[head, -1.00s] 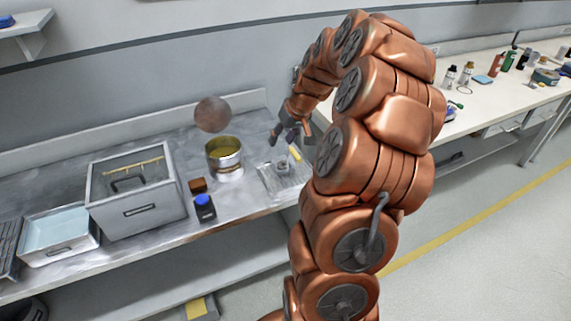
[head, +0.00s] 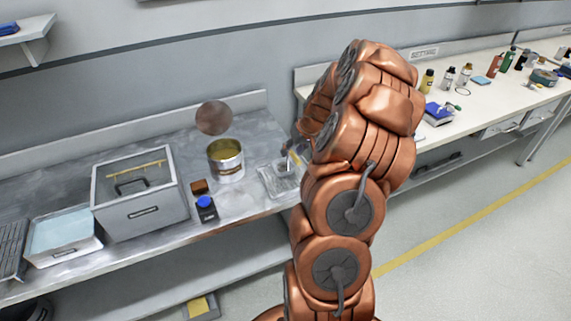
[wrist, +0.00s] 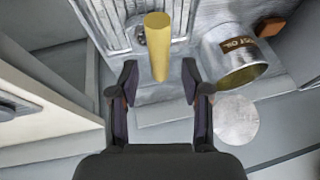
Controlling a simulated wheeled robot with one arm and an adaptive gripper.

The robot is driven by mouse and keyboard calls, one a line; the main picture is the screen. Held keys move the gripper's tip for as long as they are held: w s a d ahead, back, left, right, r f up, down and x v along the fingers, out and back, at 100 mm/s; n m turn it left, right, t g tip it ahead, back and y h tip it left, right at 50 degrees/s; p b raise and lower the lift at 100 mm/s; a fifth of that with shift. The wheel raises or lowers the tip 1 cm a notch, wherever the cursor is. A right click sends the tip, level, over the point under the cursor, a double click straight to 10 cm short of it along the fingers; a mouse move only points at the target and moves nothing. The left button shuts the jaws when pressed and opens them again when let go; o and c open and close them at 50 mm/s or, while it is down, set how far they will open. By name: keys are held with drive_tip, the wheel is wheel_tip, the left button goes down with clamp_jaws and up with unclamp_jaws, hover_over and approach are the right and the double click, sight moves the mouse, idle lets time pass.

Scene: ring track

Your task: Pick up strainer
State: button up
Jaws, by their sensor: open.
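In the wrist view a yellow cylinder (wrist: 158,42), which looks like the strainer's upright handle, points toward the camera over a ribbed metal tray (wrist: 106,22). Its mesh part is not clearly visible. My gripper (wrist: 159,80) is open, its two dark fingers apart on either side of the cylinder's near end, with nothing held. In the head view the tray (head: 270,184) lies at the bench's right end. My arm hides most of the gripper and the handle there.
A metal can with a brown oil label (wrist: 235,55) stands right of the handle; it also shows in the head view (head: 226,160). A round disc (head: 214,118) is behind it. A blue-capped bottle (head: 206,208) and lidded metal box (head: 145,215) stand left.

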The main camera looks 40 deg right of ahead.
drive_tip(key=shift+x, duration=0.9)
clamp_jaws()
